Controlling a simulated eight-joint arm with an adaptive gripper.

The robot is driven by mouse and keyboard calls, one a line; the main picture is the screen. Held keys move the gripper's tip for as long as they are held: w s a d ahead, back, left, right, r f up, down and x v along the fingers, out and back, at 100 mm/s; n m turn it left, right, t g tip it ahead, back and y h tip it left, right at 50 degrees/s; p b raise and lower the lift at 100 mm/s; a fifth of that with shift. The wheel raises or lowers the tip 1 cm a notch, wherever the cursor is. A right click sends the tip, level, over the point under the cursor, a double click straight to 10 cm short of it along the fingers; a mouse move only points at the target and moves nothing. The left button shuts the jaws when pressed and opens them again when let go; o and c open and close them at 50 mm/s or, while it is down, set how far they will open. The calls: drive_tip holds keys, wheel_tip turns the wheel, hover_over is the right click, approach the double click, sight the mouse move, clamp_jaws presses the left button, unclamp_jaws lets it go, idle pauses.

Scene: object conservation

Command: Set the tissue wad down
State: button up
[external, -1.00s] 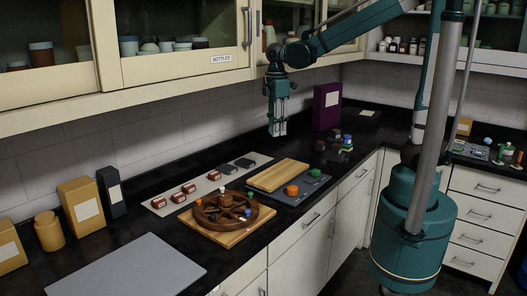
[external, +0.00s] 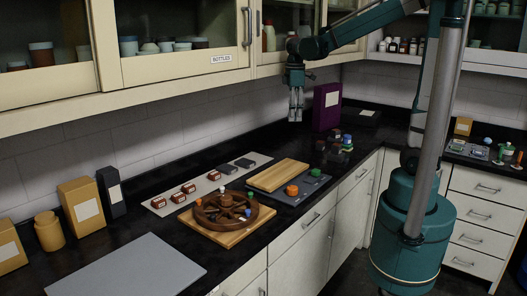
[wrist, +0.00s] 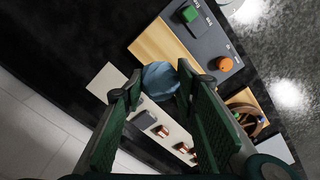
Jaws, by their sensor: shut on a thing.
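My gripper (external: 296,117) hangs over the back of the black counter, pointing down, left of the purple box. In the wrist view its two green fingers (wrist: 158,88) are shut on a rounded, pale blue-grey wad, the tissue wad (wrist: 160,78), held at the fingertips. The wad appears to be held above the counter. In the external view the wad is too small to tell apart from the fingertips.
A wooden board (external: 278,175) and a dark panel with knobs (external: 311,186) lie below. A wooden wheel (external: 224,211) sits on another board, beside a pale strip with small blocks (external: 188,188). The purple box (external: 326,108) stands close right. A grey mat (external: 125,270) is bare.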

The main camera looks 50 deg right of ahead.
drive_tip(key=s+d+r+m, duration=0.1)
drive_tip(key=d+r+m, duration=0.2)
drive_tip(key=d, duration=1.4)
drive_tip(key=d+r+m+b, duration=0.1)
drive_tip(key=d+r+m, duration=0.3)
drive_tip(key=d, duration=1.4)
drive_tip(key=s+d+r+m+b, duration=0.1)
drive_tip(key=d+r+m, duration=0.3)
drive_tip(key=d+m, duration=0.6)
drive_tip(key=d, duration=0.8)
drive_tip(key=shift+s, duration=0.3)
drive_tip(key=shift+a, duration=0.1)
